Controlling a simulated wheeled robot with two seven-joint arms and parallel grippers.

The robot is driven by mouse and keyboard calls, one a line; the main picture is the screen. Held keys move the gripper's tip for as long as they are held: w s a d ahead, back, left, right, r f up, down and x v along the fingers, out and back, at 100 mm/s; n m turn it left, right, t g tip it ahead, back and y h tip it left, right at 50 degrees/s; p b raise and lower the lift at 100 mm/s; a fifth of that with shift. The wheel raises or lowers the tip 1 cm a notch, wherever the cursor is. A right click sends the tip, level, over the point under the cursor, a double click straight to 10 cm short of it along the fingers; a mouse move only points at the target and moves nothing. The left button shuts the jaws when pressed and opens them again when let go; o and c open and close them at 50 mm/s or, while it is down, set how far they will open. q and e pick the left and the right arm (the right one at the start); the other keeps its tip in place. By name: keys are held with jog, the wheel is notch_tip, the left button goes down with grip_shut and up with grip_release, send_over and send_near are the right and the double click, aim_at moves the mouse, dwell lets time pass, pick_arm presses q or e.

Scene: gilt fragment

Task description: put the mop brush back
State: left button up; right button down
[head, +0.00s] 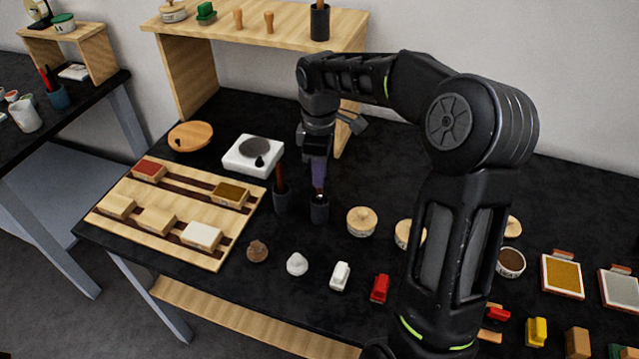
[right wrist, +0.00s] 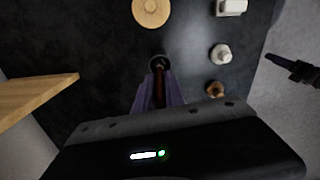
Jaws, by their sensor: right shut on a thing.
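My right gripper (head: 319,182) points down with its purple fingers shut on the mop brush, just above a small dark cup (head: 320,212). In the right wrist view the brown handle of the mop brush (right wrist: 159,88) runs between the fingers toward the round mouth of the cup (right wrist: 159,63). The fingers hide most of the brush, and I cannot tell how far its end is inside the cup. In that view a dark jointed part at the right edge looks like my left gripper (right wrist: 290,68); its jaws are unclear.
Left of the cup stands another dark cup (head: 281,200) with a red-brown handle in it. A round lidded jar (head: 362,222) is close on the right. A wooden tray with blocks (head: 180,193) lies left. A wooden shelf (head: 190,75) stands behind.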

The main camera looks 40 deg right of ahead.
aim_at(320, 200)
jog(key=shift+f+p, duration=0.35)
jog(key=shift+f, duration=1.5)
jog(key=shift+f, duration=0.15)
jog(key=c, duration=1.4)
grip_release()
notch_tip(320, 200, up, 12)
jog(key=shift+r+b, duration=0.2)
jog(key=shift+b, duration=0.35)
